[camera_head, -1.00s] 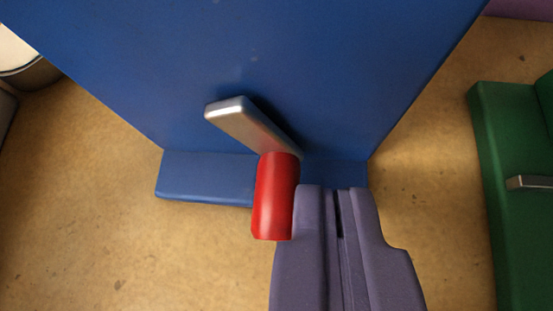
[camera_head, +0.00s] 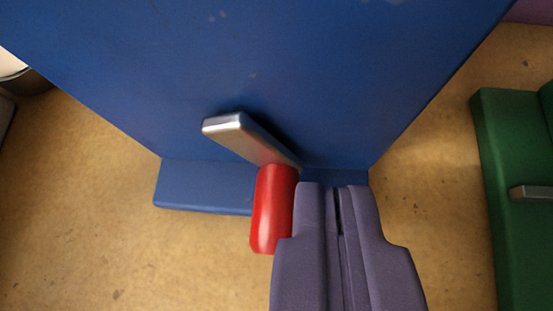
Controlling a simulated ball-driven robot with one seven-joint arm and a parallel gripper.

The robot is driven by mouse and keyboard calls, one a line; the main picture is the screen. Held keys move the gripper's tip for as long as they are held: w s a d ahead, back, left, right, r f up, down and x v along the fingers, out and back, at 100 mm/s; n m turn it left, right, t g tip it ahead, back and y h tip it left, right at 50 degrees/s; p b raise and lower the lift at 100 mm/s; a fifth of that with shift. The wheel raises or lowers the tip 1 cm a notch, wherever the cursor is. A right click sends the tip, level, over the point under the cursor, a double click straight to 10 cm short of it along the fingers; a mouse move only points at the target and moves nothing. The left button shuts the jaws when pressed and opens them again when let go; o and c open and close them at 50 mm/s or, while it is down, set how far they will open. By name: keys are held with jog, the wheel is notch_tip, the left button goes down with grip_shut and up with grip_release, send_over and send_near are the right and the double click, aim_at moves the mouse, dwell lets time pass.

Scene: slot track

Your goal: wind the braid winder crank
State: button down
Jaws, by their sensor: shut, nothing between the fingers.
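The crank has a silver metal arm (camera_head: 245,138) on the front of a tall blue panel (camera_head: 270,60). The arm slants from upper left to lower right. A red cylindrical handle (camera_head: 271,208) sticks out from its lower right end toward the camera. My purple gripper (camera_head: 333,188) is shut, with nothing between its fingers. Its fingertips are just right of the red handle, and its left finger overlaps the handle's right edge in the picture. I cannot tell whether they touch.
The blue panel stands on a blue base (camera_head: 205,187) on a tan floor (camera_head: 120,230). A green block (camera_head: 505,150) with a small metal bar (camera_head: 532,192) stands at the right. A dark round-edged object (camera_head: 28,82) is at the upper left. Floor between is clear.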

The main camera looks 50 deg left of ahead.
aim_at(264, 252)
jog(key=shift+w+a, duration=0.2)
jog(key=shift+w, duration=0.1)
jog(key=shift+s+a+f+b, duration=0.15)
jog(key=shift+f+b, duration=0.35)
jog(key=shift+b, duration=0.05)
jog(key=shift+s+a+f+b, duration=0.1)
jog(key=shift+a+f+b, duration=0.05)
jog(key=shift+f+b, duration=0.2)
jog(key=shift+s+a, duration=0.1)
jog(key=shift+a, duration=0.05)
dwell(0.3)
jog(key=shift+s+a+f+b, duration=0.25)
jog(key=shift+a+f+b, duration=0.15)
jog(key=shift+b, duration=0.4)
